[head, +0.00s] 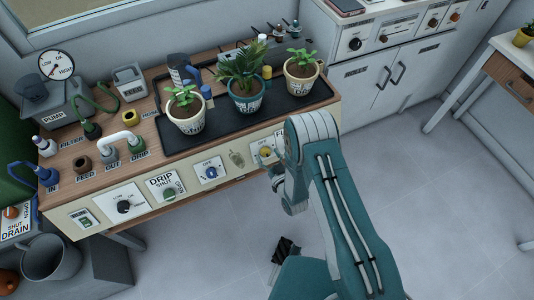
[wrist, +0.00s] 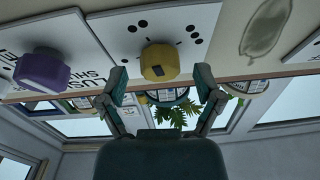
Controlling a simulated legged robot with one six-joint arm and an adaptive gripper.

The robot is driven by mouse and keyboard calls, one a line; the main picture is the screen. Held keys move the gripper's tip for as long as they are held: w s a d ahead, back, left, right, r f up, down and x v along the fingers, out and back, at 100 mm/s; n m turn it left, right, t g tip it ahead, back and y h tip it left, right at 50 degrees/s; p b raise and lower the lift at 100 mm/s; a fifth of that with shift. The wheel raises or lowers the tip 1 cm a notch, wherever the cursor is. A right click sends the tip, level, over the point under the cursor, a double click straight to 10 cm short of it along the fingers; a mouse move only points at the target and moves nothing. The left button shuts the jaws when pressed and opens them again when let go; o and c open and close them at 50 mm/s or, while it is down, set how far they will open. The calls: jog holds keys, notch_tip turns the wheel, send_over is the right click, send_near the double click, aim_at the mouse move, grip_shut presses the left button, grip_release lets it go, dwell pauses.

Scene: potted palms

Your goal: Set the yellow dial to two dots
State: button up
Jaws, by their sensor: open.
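The yellow dial (wrist: 160,60) sits on a white panel, which appears upside down in the wrist view. Groups of black dots are printed around it. A dark mark shows on the dial's lower edge there; I cannot tell for certain which dots it points to. In the head view the yellow dial (head: 265,152) is on the bench front, just left of my arm. My gripper (wrist: 162,74) is open, with one finger on either side of the dial in the picture. No contact with the dial is visible. In the head view my gripper is mostly hidden by my arm.
A purple dial (wrist: 43,70) is beside the yellow one in the wrist view. A blue dial (head: 211,172), a green dial (head: 169,192) and a black dial (head: 124,207) are farther left on the bench front. Potted plants stand on a black tray (head: 225,122) above.

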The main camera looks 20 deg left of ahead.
jog(key=shift+w+a, duration=0.25)
jog(key=c, duration=1.2)
jog(key=shift+o, duration=0.2)
jog(key=shift+n+g+y, duration=0.3)
jog(key=shift+n+g, duration=0.3)
jog(key=shift+n, duration=0.8)
jog(key=o, duration=1.2)
jog(key=shift+c, duration=0.2)
